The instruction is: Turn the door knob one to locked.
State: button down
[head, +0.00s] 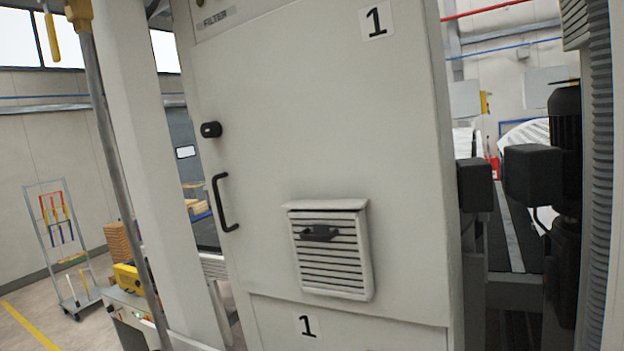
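The tall pale grey cabinet door (290,110), marked with a "1" label (377,21) at its upper right, fills the middle of the head view. A small black door knob (211,129) sticks out near the door's left edge. I cannot tell from this angle whether it stands at locked or unlocked. A black bar handle (218,203) is just below the knob. The door looks shut.
A slatted vent (331,255) projects from the lower door, with an unclear dark shape (320,233) at it. A grey pole (120,170) and white post stand left. Black blocks (533,173) and a motor stand right. A tool trolley (64,240) stands far left beside open floor.

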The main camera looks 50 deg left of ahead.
aim_at(212, 130)
jog(key=k+j+u, duration=0.1)
jog(key=j+u, duration=0.15)
jog(key=j, duration=0.4)
jog(key=j+u, duration=0.25)
jog(key=j, duration=0.4)
jog(key=k, duration=0.05)
